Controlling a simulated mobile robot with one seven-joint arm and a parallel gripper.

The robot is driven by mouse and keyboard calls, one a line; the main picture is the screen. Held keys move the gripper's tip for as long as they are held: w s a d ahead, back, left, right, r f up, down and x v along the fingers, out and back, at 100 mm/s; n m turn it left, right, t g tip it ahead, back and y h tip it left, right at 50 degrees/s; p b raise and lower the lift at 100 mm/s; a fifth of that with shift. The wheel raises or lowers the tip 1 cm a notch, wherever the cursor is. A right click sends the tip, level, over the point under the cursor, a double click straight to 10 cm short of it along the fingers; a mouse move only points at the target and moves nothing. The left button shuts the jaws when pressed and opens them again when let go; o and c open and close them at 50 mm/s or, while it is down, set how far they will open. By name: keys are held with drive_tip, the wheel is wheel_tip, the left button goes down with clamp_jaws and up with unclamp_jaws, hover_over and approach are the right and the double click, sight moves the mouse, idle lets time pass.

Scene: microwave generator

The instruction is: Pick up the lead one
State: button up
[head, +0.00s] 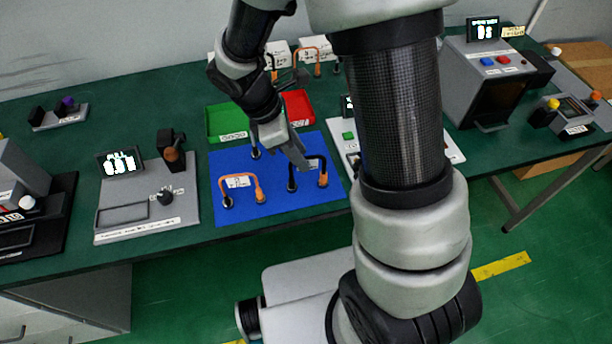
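Leads lie on a blue mat (275,208) on the green table in the head view. A lead with a black left part and an orange right end (323,180) is at the right. My gripper (301,160) is over the back right of the mat, close to the right lead.
A green tray (226,122) and a red tray (299,108) stand behind the mat. A grey device with a display (121,162) stands left of it. A white panel (346,142) at the right is partly hidden by my arm. More leads and white boxes stand at the back.

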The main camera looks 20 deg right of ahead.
sight(320, 182)
drive_tip(key=x, duration=0.8)
drive_tip(key=shift+d+f+b, duration=0.2)
drive_tip(key=shift+f+b, duration=0.15)
drive_tip(key=shift+b, duration=0.05)
clamp_jaws()
